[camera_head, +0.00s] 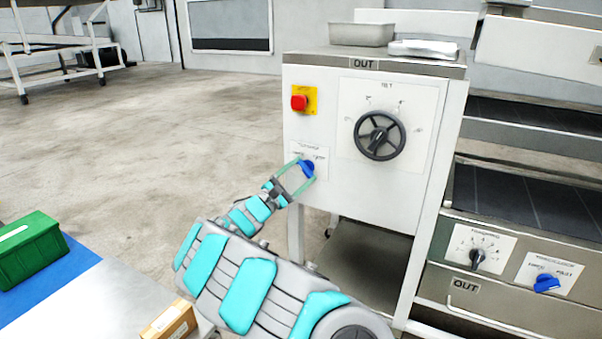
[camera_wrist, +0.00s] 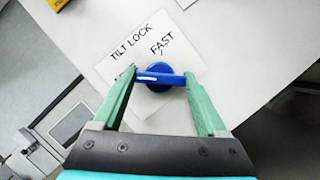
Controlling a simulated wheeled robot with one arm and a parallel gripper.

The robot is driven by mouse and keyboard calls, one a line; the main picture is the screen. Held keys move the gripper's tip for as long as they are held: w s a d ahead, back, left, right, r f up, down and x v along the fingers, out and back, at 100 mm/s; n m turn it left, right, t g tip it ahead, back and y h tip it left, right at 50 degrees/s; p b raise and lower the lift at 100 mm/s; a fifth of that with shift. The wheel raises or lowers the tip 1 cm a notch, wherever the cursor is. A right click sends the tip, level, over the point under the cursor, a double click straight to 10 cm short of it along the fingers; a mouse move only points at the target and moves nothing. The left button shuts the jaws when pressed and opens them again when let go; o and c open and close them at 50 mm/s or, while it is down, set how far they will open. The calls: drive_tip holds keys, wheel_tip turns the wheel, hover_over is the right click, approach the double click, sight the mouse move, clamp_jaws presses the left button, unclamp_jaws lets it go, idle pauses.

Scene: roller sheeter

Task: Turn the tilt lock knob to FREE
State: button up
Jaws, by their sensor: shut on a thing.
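The tilt lock knob (camera_head: 308,169) is a small blue knob on a white label plate, low on the left of the machine's front panel. In the wrist view the knob (camera_wrist: 158,76) is a round blue base with a raised bar lying roughly level across the picture. The plate (camera_wrist: 125,47) reads TILT LOCK, with FAST just above the knob; a second word at left is mostly hidden by a finger. My gripper (camera_wrist: 160,75) has its green fingers on the two ends of the bar, shut on it. Which mark the knob points to is unclear.
Above the knob are a red button (camera_head: 299,102) on yellow and a black handwheel (camera_head: 380,135). Another blue knob (camera_head: 546,283) and a black dial (camera_head: 477,257) sit on the right-hand unit. A green crate (camera_head: 30,250) and a cardboard box (camera_head: 170,320) are at lower left.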

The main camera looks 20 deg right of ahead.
drive_tip(key=shift+f, duration=0.1)
drive_tip(key=o, duration=1.3)
drive_tip(key=shift+a, duration=0.15)
drive_tip(key=v, duration=0.7)
drive_tip(key=shift+a, duration=0.25)
drive_tip(key=shift+s, duration=0.15)
